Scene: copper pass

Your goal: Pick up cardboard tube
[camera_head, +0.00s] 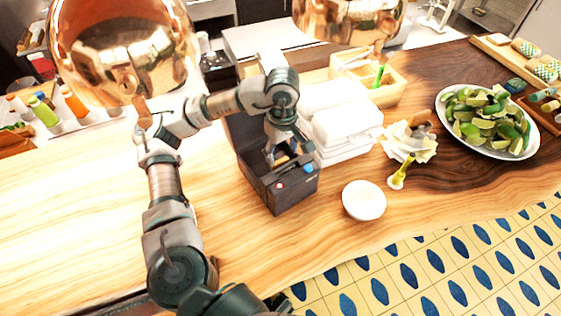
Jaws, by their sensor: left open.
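My left gripper (286,157) is open and points down into the top of a dark box (291,192) on the wooden counter. Its fingertips are at or just inside the box's opening. A small tan patch shows by the fingers, and I cannot tell whether it is the cardboard tube. I make out no other clear sign of the tube. The gripper and the box walls hide most of the box's inside. My right gripper is not in view.
White stacked containers (343,130) stand close right of the box. A small white bowl (364,201) sits in front, near the counter's edge. A plate of limes (441,108) is at the right. Copper lamps (125,45) hang above.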

